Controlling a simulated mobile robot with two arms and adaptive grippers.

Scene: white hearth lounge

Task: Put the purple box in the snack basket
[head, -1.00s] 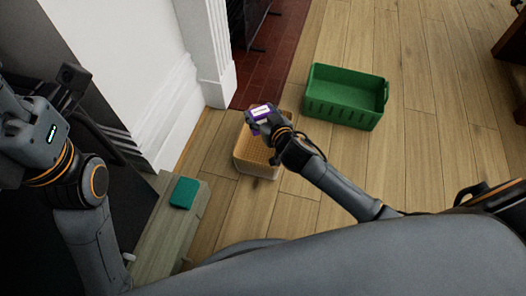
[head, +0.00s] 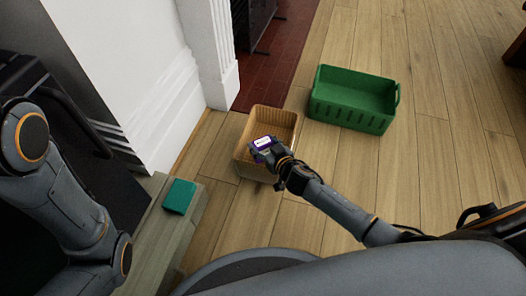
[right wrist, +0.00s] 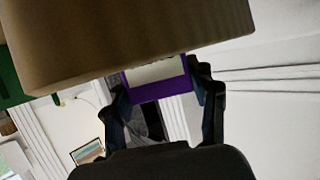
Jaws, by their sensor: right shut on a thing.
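The purple box (head: 263,143) with a white label is held in my right gripper (head: 267,150). In the head view it overlaps the near part of the tan snack basket (head: 244,153), whose inside shows empty beyond it. I cannot tell the height of the box over the rim. In the right wrist view the purple box (right wrist: 158,88) sits between the two dark fingers, close to the basket (right wrist: 130,40), which fills the top of the picture. My left arm shows at the left of the head view, but its gripper is out of sight.
A green crate (head: 350,119) stands on the wood floor right of the snack basket. A teal box (head: 179,196) lies on a pale ledge (head: 165,235) at lower left. A white hearth surround (head: 206,55) stands behind.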

